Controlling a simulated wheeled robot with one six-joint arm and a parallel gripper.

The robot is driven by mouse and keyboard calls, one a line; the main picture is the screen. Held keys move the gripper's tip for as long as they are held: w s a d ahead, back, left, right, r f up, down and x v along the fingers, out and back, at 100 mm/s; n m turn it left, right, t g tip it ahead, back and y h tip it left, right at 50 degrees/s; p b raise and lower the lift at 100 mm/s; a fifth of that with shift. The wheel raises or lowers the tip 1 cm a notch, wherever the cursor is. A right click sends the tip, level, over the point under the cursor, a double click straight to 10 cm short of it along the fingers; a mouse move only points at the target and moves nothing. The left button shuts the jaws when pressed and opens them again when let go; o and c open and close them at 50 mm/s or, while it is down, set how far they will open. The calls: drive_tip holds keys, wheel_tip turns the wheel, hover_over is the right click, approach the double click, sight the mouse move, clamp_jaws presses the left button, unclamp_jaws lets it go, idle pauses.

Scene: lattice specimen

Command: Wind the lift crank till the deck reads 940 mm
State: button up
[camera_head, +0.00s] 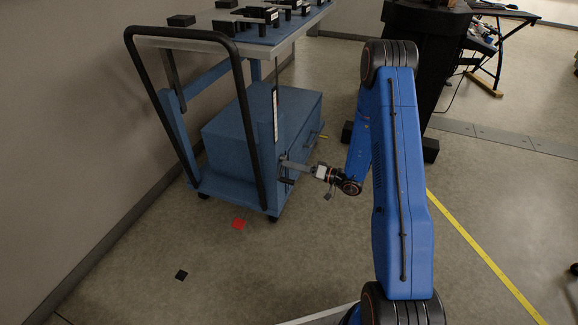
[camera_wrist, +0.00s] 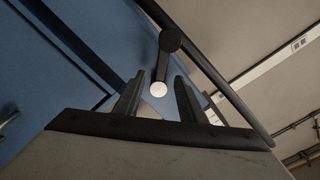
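A blue lift cart stands by the wall in the head view, with its deck (camera_head: 190,44) at the top. A pale scale strip (camera_head: 276,112) runs up its near post; the reading is too small to make out. My gripper (camera_head: 284,164) is at the cart's near side, by the crank, whose parts are hard to tell apart there. In the wrist view the crank handle shows a round white end (camera_wrist: 158,89) below a black hub (camera_wrist: 171,40). My gripper's two fingers (camera_wrist: 158,98) stand apart on either side of the white end, with gaps visible.
A black tubular push handle (camera_head: 239,95) rises at the cart's near end, close to my gripper. A blue drawer cabinet (camera_head: 235,135) sits in the cart's base. Black blocks (camera_head: 182,20) lie on the deck. A red marker (camera_head: 239,224) is on the open floor.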

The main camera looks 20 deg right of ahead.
drive_tip(key=shift+w+a, duration=0.4)
drive_tip(key=shift+a, duration=0.1)
drive_tip(key=shift+c, duration=0.6)
clamp_jaws()
